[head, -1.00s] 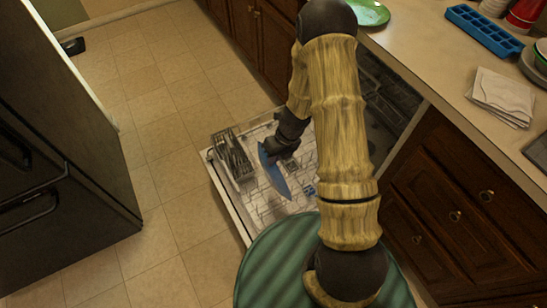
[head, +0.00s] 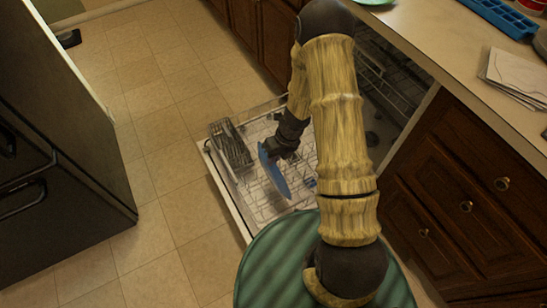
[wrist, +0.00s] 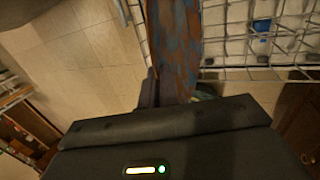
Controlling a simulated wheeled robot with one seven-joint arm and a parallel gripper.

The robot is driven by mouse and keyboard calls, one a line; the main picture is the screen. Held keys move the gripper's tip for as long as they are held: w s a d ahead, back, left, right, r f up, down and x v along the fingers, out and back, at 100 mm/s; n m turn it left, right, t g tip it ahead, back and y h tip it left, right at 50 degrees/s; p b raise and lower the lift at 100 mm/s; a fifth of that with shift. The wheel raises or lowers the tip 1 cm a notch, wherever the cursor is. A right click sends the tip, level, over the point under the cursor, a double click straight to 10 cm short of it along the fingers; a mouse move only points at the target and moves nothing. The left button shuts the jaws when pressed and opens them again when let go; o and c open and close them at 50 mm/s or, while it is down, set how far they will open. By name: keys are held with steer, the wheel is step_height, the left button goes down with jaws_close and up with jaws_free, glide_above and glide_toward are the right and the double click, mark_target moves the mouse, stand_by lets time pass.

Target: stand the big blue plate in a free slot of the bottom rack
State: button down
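The big blue plate (head: 273,176) is held nearly on edge above the bottom rack in the head view. In the wrist view the plate (wrist: 175,45) appears as a blue and brown upright strip. My gripper (head: 275,152) is shut on its upper edge. The bottom rack (head: 250,203) is a light wire rack pulled out over the open dishwasher door. Its wires also show in the wrist view (wrist: 225,35). Whether the plate's lower edge touches the wires, or sits in a slot, I cannot tell.
A dark cutlery basket (head: 230,145) stands at the rack's left side. A small blue item (wrist: 262,25) lies in the rack, right of the plate. The counter (head: 440,50) and drawers (head: 450,190) bound the right; a dark fridge (head: 60,140) stands left. Floor between is clear.

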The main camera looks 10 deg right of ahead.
steer(key=shift+f+b, duration=0.5)
steer(key=shift+f, duration=0.65)
steer(key=c, duration=1.6)
jaws_free()
steer(key=shift+o, duration=0.2)
steer(key=s+p+v, duration=0.1)
steer(key=p+v, duration=0.4)
steer(key=v, duration=1.2)
steer(key=shift+w+r, duration=0.25)
steer(key=shift+w, duration=0.15)
